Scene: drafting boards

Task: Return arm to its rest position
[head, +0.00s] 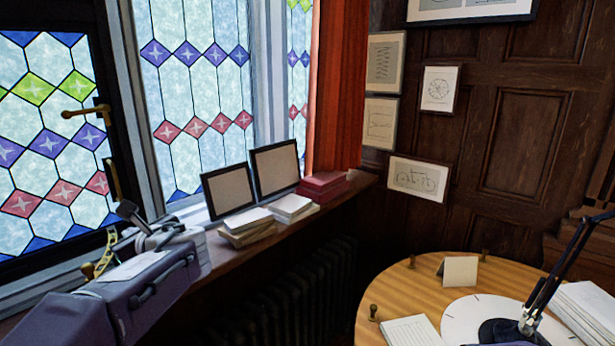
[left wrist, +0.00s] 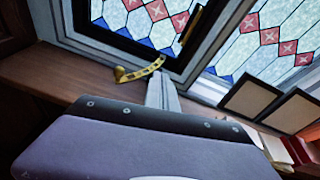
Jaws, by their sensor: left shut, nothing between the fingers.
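My left arm (head: 132,290), with purple-grey links, reaches in from the lower left of the head view, over the window sill. My left gripper (head: 128,210) is at its far end, shut and empty, in front of the dark-framed window. In the left wrist view the shut grey fingers (left wrist: 161,80) point towards the window, close beside a curved brass window stay (left wrist: 140,70). I cannot tell whether they touch it. My right gripper is not in view.
The dark-framed window has a brass handle (head: 86,111). Picture frames (head: 228,190), book stacks (head: 292,207) and red boxes (head: 322,186) stand on the sill (head: 335,197). A round wooden table (head: 392,292) at lower right holds a desk lamp (head: 560,270) and papers.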

